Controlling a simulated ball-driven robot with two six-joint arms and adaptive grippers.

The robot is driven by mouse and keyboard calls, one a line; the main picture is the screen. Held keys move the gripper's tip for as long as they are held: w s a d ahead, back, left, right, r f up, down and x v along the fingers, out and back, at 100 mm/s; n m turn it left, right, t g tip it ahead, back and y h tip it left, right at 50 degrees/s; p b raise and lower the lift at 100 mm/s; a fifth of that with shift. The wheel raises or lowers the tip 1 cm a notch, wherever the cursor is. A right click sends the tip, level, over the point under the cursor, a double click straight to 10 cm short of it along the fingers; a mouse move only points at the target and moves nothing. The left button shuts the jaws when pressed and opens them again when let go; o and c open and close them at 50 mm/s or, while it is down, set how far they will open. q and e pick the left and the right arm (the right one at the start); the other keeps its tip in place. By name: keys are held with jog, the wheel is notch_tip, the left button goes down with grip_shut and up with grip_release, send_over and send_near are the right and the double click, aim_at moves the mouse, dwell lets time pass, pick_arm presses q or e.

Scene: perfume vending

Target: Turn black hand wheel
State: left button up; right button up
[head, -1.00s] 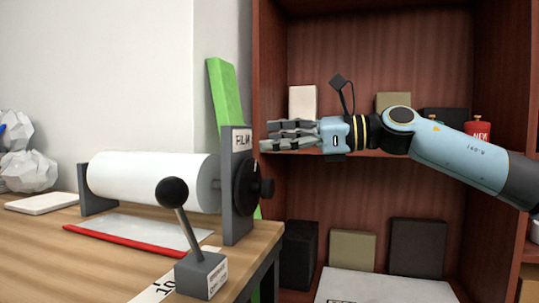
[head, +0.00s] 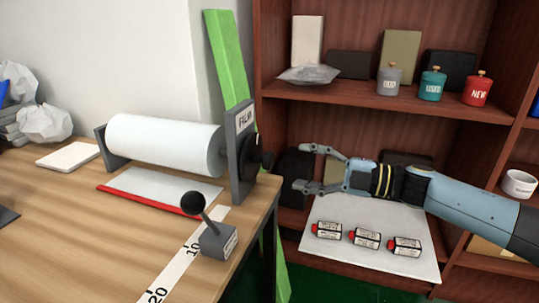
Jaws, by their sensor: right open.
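The black hand wheel (head: 256,160) is on the right side of the grey film stand (head: 241,168), beside the white film roll (head: 166,143). A small knob sticks out from it to the right. My right gripper (head: 299,167) comes in from the right with its fingers spread and empty, pointing left. In the picture it is a short way to the right of the wheel, with a gap between fingertips and knob. My left gripper is not in view.
A lever with a black ball (head: 193,203) stands on the wooden table (head: 120,262) in front of the roll. A red cabinet (head: 390,104) behind my arm holds bottles and boxes. A white board (head: 335,260) with three small labelled items lies low. A green strip (head: 227,60) leans behind the stand.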

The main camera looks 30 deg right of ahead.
aim_at(273, 161)
jog(key=x, duration=0.8)
jog(key=shift+w+a, duration=0.15)
jog(key=shift+w, duration=0.05)
jog(key=shift+c, duration=0.3)
jog(key=c, duration=1.1)
jog(key=n+b, duration=0.2)
jog(key=n, duration=0.1)
jog(key=shift+f+n, duration=0.1)
jog(key=shift+n, duration=0.6)
